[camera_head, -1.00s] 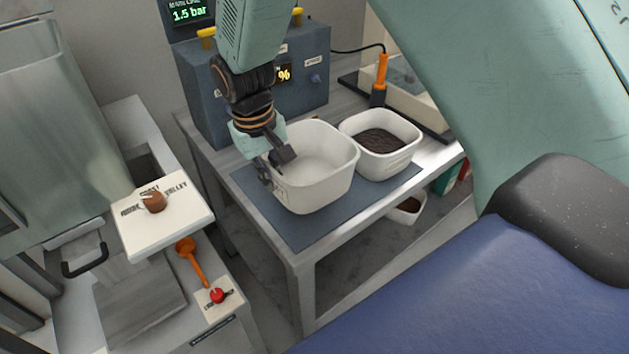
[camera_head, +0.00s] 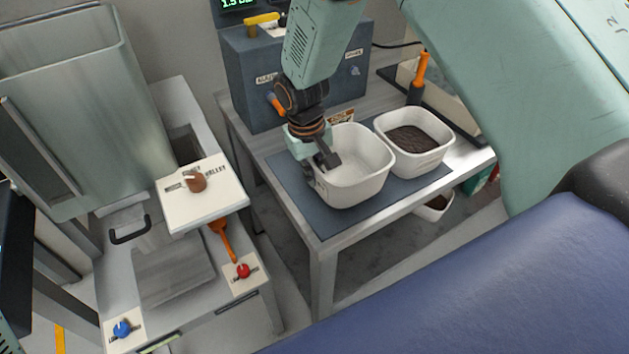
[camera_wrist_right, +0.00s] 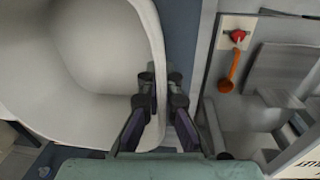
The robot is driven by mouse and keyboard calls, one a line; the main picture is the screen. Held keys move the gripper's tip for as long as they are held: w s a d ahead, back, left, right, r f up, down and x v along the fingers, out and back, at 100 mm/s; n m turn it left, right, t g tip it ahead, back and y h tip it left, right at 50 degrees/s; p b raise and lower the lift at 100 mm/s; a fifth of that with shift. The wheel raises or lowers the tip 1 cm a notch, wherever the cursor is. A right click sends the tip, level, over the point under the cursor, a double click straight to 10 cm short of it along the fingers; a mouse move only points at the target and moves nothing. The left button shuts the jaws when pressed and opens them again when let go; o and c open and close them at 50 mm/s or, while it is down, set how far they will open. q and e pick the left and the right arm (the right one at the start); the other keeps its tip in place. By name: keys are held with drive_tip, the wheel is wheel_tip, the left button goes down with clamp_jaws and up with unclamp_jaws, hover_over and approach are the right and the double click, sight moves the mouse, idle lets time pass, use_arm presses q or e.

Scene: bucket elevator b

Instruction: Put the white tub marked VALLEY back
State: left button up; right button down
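A white, square-sided, open tub (camera_head: 368,184) stands upright on a dark blue mat on the metal table. It looks empty, and I cannot read any VALLEY mark on it. My right gripper (camera_head: 318,168) is at its left wall, one finger inside and one outside. In the right wrist view, the fingers (camera_wrist_right: 161,100) are close together with the tub's wall (camera_wrist_right: 152,50) between them, and they look shut on it. A second white tub (camera_head: 425,158) with dark contents stands just right of it. My left gripper is not in view.
At left is a pale panel (camera_head: 205,205) with a brown knob and lettering that includes VALLEY. Below it are an orange scoop (camera_head: 224,240), a red knob (camera_head: 242,271) and a blue knob (camera_head: 122,328). A dark blue box (camera_head: 250,85) stands behind the tub. Another tub (camera_head: 434,207) is under the table.

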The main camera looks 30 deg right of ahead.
wheel_tip(320, 180, down, 2)
drive_tip(key=shift+f, duration=0.2)
drive_tip(key=shift+w+a, duration=0.15)
drive_tip(key=shift+a, duration=0.1)
drive_tip(key=shift+d+f, duration=0.1)
drive_tip(key=shift+f, duration=0.05)
drive_tip(key=c, duration=1.9)
unclamp_jaws()
drive_tip(key=shift+d, duration=0.15)
drive_tip(key=o, duration=0.4)
drive_tip(key=shift+a+f, duration=0.1)
drive_tip(key=shift+a, duration=0.1)
drive_tip(key=shift+d, duration=0.1)
drive_tip(key=shift+r, duration=0.35)
drive_tip(key=r, duration=0.4)
drive_tip(key=a+r, duration=0.1)
drive_tip(key=r, duration=0.6)
drive_tip(key=shift+a+r+p, duration=0.15)
drive_tip(key=shift+r+p, duration=0.15)
drive_tip(key=shift+r, duration=0.05)
